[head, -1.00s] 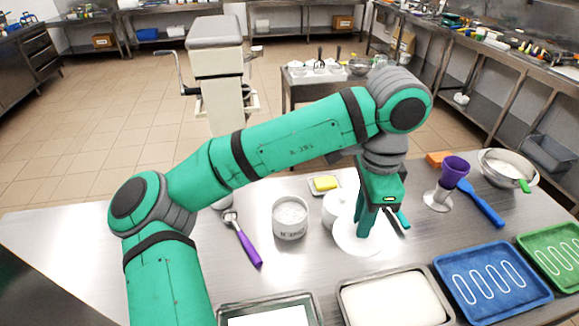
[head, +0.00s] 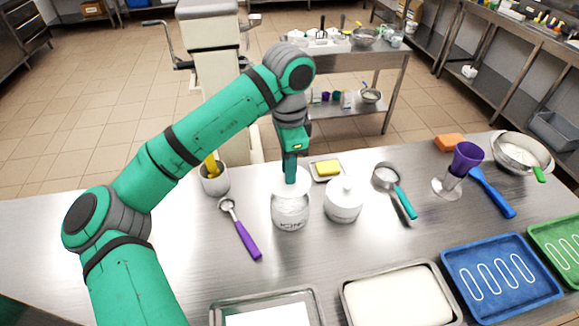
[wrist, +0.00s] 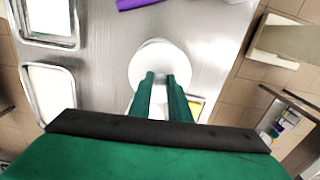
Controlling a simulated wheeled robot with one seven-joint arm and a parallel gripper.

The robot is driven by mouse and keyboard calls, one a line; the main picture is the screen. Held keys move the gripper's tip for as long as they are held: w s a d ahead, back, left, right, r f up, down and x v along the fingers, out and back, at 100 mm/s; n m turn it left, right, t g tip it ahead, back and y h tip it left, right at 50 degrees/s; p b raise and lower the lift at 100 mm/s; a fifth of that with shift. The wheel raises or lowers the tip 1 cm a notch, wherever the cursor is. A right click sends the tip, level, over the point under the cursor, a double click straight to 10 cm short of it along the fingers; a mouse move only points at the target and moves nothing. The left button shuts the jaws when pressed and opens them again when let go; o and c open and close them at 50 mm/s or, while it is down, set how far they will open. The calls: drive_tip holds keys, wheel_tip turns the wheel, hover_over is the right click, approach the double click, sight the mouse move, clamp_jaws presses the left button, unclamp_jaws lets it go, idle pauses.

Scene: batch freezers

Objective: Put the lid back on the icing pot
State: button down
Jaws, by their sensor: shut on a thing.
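The white icing pot (head: 290,213), with dark lettering on its front, stands on the steel table. The round white lid (head: 279,184) is over the pot's mouth and hides the opening. I cannot tell whether the lid touches the rim. My gripper (head: 290,179) points down from above, shut on the lid near its middle. In the wrist view, the lid (wrist: 150,62) shows as a white disc under the fingertips of my gripper (wrist: 161,76) and hides the pot.
A second white pot with a knobbed lid (head: 343,202) stands close on the right. A purple-handled scoop (head: 241,231) lies on the left. A butter dish (head: 327,169) and teal-handled sieve (head: 398,193) are nearby. Trays (head: 399,300) line the front.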

sight(289, 186)
drive_tip(key=shift+s+d+f, duration=0.15)
drive_tip(key=shift+d+f, duration=0.05)
drive_tip(key=shift+f, duration=0.3)
drive_tip(key=shift+s+a+f, duration=0.1)
drive_tip(key=shift+a+f, duration=0.15)
drive_tip(key=shift+f, duration=0.75)
drive_tip(key=shift+d+f, duration=0.1)
drive_tip(key=shift+f, duration=1.55)
drive_tip(key=shift+f, duration=0.15)
drive_tip(key=c, duration=1.1)
unclamp_jaws()
drive_tip(key=shift+r, duration=3.55)
drive_tip(key=shift+c, duration=0.6)
